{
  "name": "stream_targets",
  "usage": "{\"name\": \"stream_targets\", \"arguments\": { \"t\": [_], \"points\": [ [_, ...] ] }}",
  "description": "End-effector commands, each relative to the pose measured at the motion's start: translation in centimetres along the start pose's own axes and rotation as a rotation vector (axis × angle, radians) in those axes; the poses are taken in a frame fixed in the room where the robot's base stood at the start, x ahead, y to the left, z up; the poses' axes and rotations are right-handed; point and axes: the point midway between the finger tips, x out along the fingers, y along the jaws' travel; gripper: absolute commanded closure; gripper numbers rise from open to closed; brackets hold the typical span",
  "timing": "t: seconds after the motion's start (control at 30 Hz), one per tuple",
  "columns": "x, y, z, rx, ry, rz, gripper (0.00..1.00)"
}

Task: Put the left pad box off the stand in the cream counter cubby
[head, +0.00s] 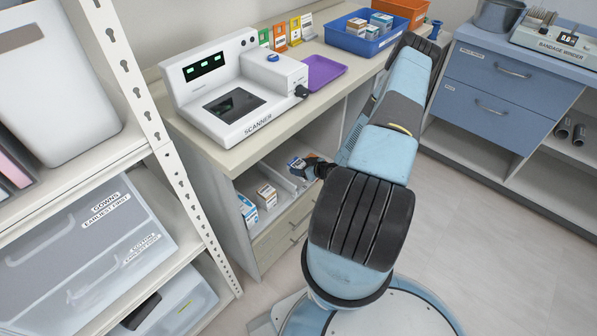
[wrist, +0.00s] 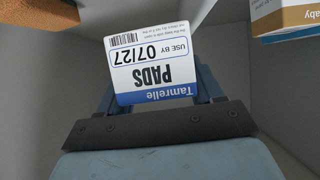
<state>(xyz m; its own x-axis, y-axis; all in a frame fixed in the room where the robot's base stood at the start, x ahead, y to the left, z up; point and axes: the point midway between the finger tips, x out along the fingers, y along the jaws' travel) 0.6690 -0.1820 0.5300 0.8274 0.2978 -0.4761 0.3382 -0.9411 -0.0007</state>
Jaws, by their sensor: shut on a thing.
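The pad box (wrist: 152,72) is white with a blue band and reads "Tamrelle PADS, USE BY 07/27", upside down in the wrist view. My gripper (wrist: 153,95) is shut on it, with one blue-grey finger at each side. In the head view my gripper (head: 312,168) reaches under the cream counter (head: 222,152), at the opening of its cubby (head: 258,173). The held box (head: 297,163) shows there only as a small end. Whether it touches the cubby floor cannot be told. No stand can be made out.
In the cubby, a small carton (head: 267,195) and a blue-white carton (head: 247,209) stand to the left of my gripper. The wrist view shows a carton (wrist: 285,18) at upper right and a brown thing (wrist: 50,14) at upper left. Drawers (head: 285,235) lie below the cubby.

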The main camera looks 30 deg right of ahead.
Motion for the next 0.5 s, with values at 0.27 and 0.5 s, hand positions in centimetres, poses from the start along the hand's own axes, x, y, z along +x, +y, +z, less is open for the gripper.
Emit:
{"name": "stream_targets", "arguments": {
  "t": [0.27,0.5],
  "points": [
    [4.9,2.5,1.9,0.000,0.000,0.000,0.66],
    [6.9,3.4,2.9,0.000,0.001,-0.001,0.66]
  ]
}}
